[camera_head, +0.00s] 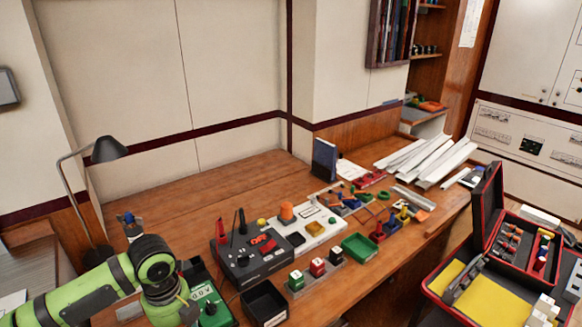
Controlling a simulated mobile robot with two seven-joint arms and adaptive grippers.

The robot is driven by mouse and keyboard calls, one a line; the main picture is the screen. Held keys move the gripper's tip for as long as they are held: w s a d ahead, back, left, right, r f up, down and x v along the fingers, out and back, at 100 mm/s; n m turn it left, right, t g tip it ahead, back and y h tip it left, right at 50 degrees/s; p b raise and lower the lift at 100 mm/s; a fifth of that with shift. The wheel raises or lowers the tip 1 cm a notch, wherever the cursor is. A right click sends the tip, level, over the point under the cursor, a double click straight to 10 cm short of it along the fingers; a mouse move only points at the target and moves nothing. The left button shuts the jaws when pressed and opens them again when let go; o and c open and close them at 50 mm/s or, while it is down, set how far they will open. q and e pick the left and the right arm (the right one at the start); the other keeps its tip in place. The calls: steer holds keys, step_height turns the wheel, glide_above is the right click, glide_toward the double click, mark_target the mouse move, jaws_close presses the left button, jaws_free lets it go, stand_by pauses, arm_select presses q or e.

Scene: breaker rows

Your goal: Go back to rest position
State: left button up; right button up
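My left arm (150,268), green with dark joints, comes in from the lower left and bends down at the front edge of the wooden workbench (215,175). Its gripper cannot be made out; the arm's far end runs to the bottom of the picture. My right arm and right gripper are not in view. Beside my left arm stand a green box (207,305) with a white dial face and a black open tray (264,303).
A black control box (250,258), a white panel with an orange lamp (286,211), breaker blocks (317,267) and a green tray (360,247) crowd the bench's middle. A black desk lamp (108,149) stands left. An open red-black case (510,255) is right. The bench's back left is clear.

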arm_select(q)
steer(key=s+d+f+n+t+h, duration=0.1)
steer(key=s+d+f+n+h, duration=0.1)
steer(key=s+d+f+n, duration=0.3)
steer(key=s+d+f+n+t+h, duration=0.15)
steer(key=d+n, duration=0.25)
steer(key=d, duration=0.4)
steer(key=s+a+f+n+t+y, duration=0.1)
steer(key=s+a+n+y, duration=0.1)
steer(key=s+a+n, duration=0.55)
steer(key=s+a+f+n+y, duration=0.15)
steer(key=s+n, duration=0.35)
steer(key=n, duration=0.5)
step_height(320, 180, down, 24)
steer(key=s+a+g, duration=0.1)
steer(key=s, duration=0.1)
steer(key=s+a+f+g, duration=0.1)
steer(key=s+a+f, duration=0.1)
steer(key=s+f, duration=1.1)
steer(key=shift+s+a, duration=0.35)
steer(key=shift+s, duration=0.85)
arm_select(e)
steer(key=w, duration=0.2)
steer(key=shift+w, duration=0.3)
